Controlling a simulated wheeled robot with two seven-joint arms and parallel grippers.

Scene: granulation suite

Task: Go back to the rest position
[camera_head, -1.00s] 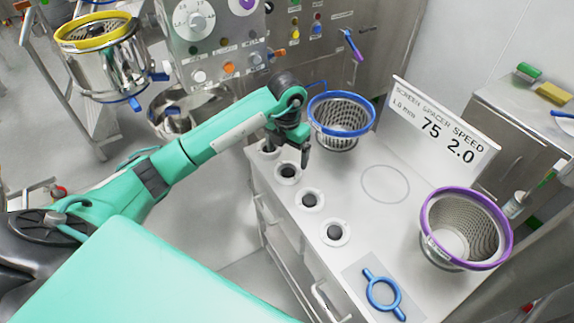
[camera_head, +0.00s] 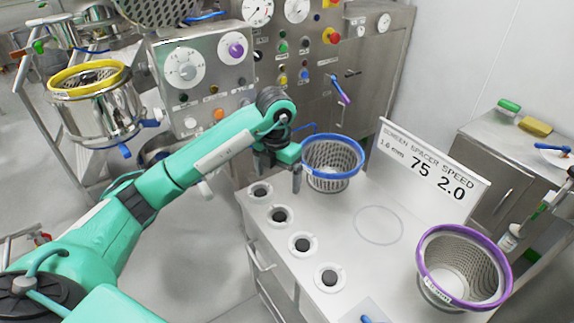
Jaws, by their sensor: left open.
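My left arm reaches in from the left. My left gripper (camera_head: 285,180) points down over the back left part of the white cabinet top, beside the blue-rimmed screen basket (camera_head: 333,162). Its jaws are open and I see nothing between them. From this angle I cannot tell whether it touches the basket's rim. The blue-rimmed basket stands upright on the cabinet top. A purple-rimmed basket (camera_head: 462,266) stands at the front right. My right gripper is not in view.
The white cabinet top (camera_head: 345,240) carries a row of several round holders (camera_head: 302,244) and an empty ring mark. A sign (camera_head: 428,170) reading "75 2.0" stands behind. A control box (camera_head: 205,78) and a yellow-rimmed steel vessel (camera_head: 95,105) are at the back left.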

